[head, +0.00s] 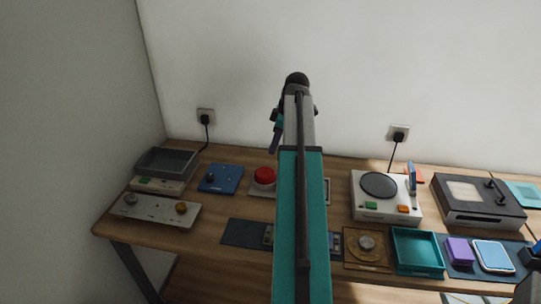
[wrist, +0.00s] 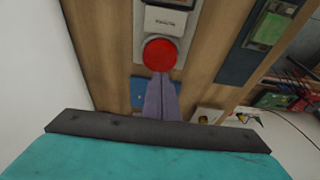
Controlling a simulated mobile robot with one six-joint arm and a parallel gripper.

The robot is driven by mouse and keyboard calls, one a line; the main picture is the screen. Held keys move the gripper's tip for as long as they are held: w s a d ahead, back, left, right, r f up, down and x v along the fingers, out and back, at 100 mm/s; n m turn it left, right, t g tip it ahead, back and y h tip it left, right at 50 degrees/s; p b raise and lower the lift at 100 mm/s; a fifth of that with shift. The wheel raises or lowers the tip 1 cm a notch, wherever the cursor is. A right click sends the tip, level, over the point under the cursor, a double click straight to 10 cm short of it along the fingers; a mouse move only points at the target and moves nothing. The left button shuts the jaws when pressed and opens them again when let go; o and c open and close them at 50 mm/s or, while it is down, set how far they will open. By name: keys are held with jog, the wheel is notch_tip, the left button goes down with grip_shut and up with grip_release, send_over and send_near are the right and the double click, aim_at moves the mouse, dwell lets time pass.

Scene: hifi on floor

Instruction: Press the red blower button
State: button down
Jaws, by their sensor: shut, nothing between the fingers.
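The red button (head: 264,176) is a round red dome on a pale base on the table, left of my arm in the head view. My gripper (head: 272,151) has purple fingers pointing down, above the button in the head view with a visible gap in the picture. In the wrist view the gripper (wrist: 161,75) is shut and empty, its fingertips at the button's lower edge. The arm hides part of the button's base in the head view.
A blue panel with a knob (head: 220,179) stands left of the button. A grey panel with knobs (head: 155,209) and a grey open tray (head: 167,162) are further left. A white turntable-like device (head: 385,196), a teal tray (head: 418,251) and a dark-framed box (head: 478,201) are on the right.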

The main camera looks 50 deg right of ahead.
jog(key=shift+v, duration=1.45)
